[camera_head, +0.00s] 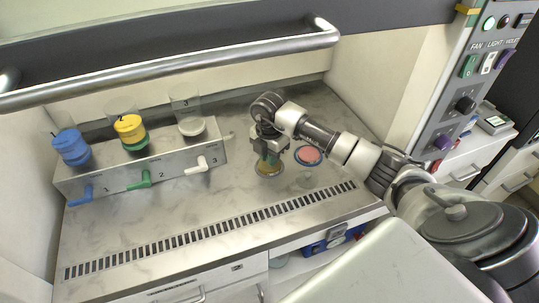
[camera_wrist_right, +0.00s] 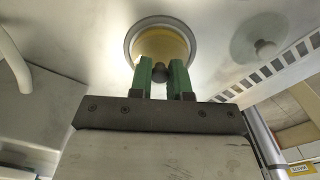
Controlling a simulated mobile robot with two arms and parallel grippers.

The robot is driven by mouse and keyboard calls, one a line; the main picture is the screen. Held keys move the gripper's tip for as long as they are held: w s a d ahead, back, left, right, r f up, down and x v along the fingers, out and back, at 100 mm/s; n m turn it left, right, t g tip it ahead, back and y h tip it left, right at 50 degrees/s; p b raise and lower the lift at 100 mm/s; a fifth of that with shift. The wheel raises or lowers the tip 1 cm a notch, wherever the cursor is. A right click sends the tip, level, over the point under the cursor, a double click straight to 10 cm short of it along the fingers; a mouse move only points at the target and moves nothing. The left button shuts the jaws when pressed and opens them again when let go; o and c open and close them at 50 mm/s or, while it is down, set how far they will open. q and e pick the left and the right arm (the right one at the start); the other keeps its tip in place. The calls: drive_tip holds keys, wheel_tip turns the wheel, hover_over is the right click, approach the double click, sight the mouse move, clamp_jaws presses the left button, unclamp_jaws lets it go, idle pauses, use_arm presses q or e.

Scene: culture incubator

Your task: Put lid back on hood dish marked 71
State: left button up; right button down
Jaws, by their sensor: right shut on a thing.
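My right gripper (camera_head: 268,152) points down over a yellow dish (camera_head: 269,168) on the hood floor. In the right wrist view its green fingers (camera_wrist_right: 166,77) are shut on a small dark knob (camera_wrist_right: 158,70), apparently a lid's knob, in front of the yellow dish (camera_wrist_right: 160,45) with its pale rim. I cannot tell whether the held piece touches the dish. A translucent round lid with a knob (camera_wrist_right: 258,38) shows to the right in the wrist view. A pinkish-red dish (camera_head: 308,155) lies right of the gripper in the head view. No 71 marking is readable. My left gripper is not in view.
A metal manifold (camera_head: 140,165) with blue, green and white taps stands at the left, with blue (camera_head: 70,148) and yellow (camera_head: 130,130) capped containers on top. A slotted grille (camera_head: 215,228) runs along the front. The raised sash handle (camera_head: 180,68) crosses above. The floor left of the gripper is clear.

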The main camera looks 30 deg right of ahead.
idle(0.4)
drive_tip(key=c, duration=1)
unclamp_jaws()
drive_tip(key=shift+o, duration=0.5)
drive_tip(key=o, duration=0.4)
drive_tip(key=shift+r, duration=0.15)
drive_tip(key=shift+r+p, duration=2.9)
drive_tip(key=shift+r, duration=0.45)
